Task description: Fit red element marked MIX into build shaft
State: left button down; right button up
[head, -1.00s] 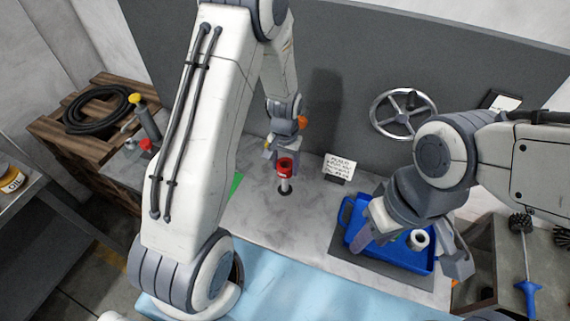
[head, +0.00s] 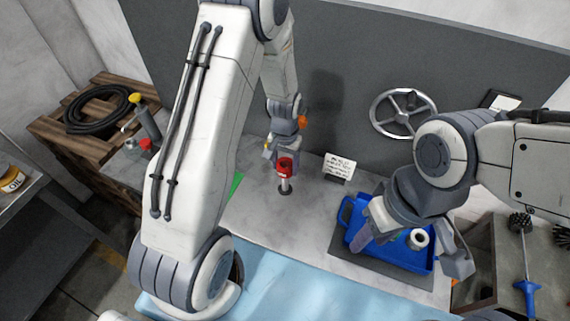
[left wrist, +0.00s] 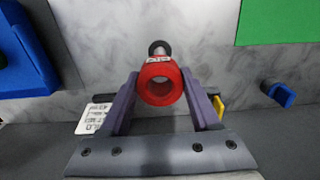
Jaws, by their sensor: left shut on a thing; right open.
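The red element (head: 285,165) is a short ring with pale letters on its side, too small to read surely. My left gripper (head: 285,158) is shut on it. In the left wrist view the red ring (left wrist: 146,88) sits between the two fingers, its open bore facing the camera. The build shaft (head: 285,185) is a thin grey post standing on the bench, directly below the ring; it also shows in the left wrist view (left wrist: 159,49). I cannot tell whether its tip is inside the bore. My right gripper (head: 412,250) is open over the blue tray.
The blue tray (head: 350,212) on a dark mat holds a white ring (head: 418,239) and a partly hidden greenish piece. A small written card (head: 340,166) stands right of the shaft. A handwheel (head: 403,113) is on the grey back panel. A green patch (head: 236,184) lies left.

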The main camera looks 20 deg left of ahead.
aim_at(285, 183)
pick_arm(q)
jog(key=shift+f+b, duration=3.45)
jog(key=shift+f, duration=1.25)
jog(key=shift+c, duration=0.2)
grip_release()
notch_tip(285, 183, up, 11)
jog(key=shift+f+b, duration=0.2)
jog(key=shift+b, duration=0.45)
jog(key=shift+d, duration=0.1)
jog(key=s+d+r+m, duration=0.3)
jog(key=s+d+r, duration=0.45)
jog(key=d, duration=0.25)
jog(key=s+d+r+m, duration=0.2)
jog(key=s, duration=0.6)
jog(key=s+d+r+m+h, duration=0.1)
jog(key=s+d+r+m, duration=0.1)
jog(key=s, duration=0.6)
